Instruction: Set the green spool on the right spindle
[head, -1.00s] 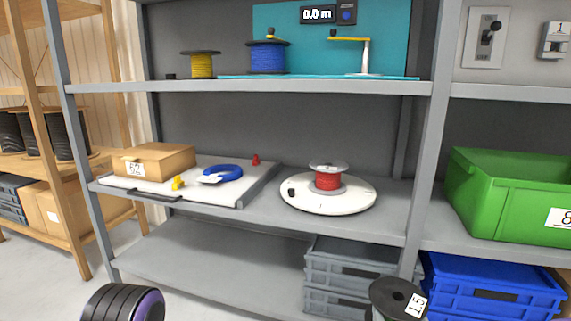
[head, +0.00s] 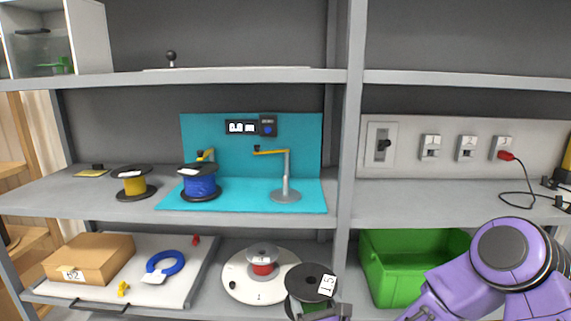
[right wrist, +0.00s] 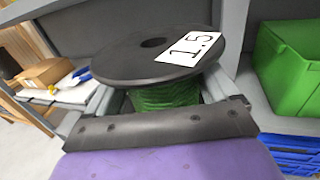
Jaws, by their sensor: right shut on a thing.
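The green spool (head: 312,283) has black flanges, green winding and a white "1.5" label. My right gripper (head: 325,312) is shut on it and holds it upright in front of the shelves, at the lower middle of the head view. In the right wrist view the spool (right wrist: 160,60) fills the space between the fingers, its top flange uppermost. On the teal board (head: 240,205) on the middle shelf, a grey post (head: 286,172) with a round base and yellow top arm stands at the right, without a spool. A blue spool (head: 200,185) stands at the left. My left gripper is out of view.
A yellow spool (head: 134,186) stands left of the board. Below are a white turntable (head: 236,284) with a red spool, a tray with a cardboard box (head: 92,258) and blue coil, and a green bin (head: 380,285). A shelf upright (head: 350,150) stands right of the board.

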